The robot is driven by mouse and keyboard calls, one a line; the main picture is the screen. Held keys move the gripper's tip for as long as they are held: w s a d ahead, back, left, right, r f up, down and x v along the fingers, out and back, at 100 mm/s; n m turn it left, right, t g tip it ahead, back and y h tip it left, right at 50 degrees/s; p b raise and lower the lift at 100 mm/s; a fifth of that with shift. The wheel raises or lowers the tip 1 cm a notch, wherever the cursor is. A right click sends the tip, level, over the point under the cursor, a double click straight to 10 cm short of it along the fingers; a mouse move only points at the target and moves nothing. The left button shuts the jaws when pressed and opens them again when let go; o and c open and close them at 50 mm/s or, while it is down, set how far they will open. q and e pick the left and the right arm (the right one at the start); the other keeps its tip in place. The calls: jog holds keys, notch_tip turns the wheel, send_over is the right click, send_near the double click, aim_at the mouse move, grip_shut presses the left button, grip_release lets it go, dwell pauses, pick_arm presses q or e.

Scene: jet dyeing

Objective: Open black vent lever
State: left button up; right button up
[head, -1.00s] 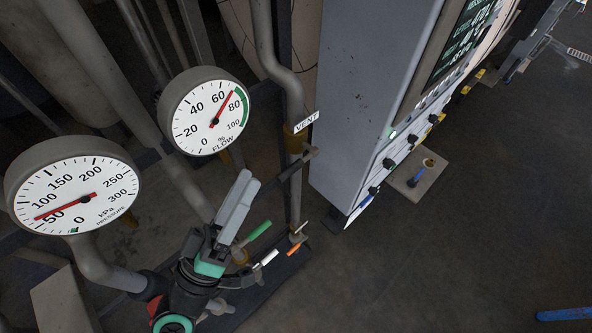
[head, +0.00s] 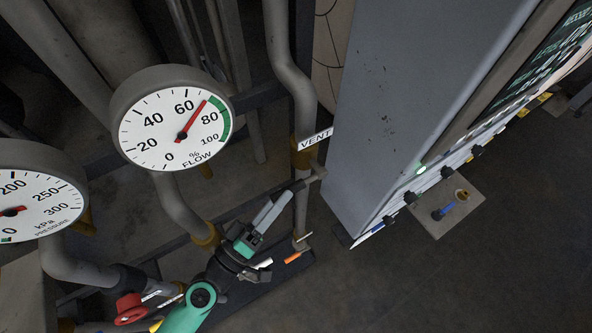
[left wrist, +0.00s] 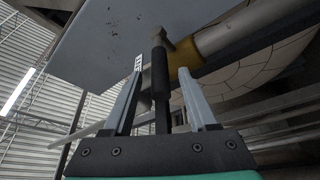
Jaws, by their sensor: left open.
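The black vent lever (left wrist: 160,76) stands between the two grey fingers of my left gripper (left wrist: 162,88) in the left wrist view. The fingers lie apart on either side of it, and I cannot tell whether either touches it. In the head view my left gripper (head: 279,206) reaches up to the vent pipe (head: 303,102), just below the white VENT label (head: 316,139). The lever is dark and partly hidden by the fingers there. The yellow valve part (left wrist: 183,58) is beyond the lever in the wrist view. My right gripper is not in view.
A flow gauge (head: 173,118) and a pressure gauge (head: 35,195) stand to the left of the gripper. A grey control cabinet (head: 400,90) is close on the right. An orange-handled small lever (head: 293,257) and a white one (head: 263,263) sit low near the gripper.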

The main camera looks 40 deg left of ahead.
aim_at(297, 187)
pick_arm(q)
jog(key=p+x, duration=0.1)
jog(key=x, duration=0.4)
jog(key=shift+w, duration=0.4)
grip_shut()
jog(key=shift+r, duration=0.1)
dwell(0.8)
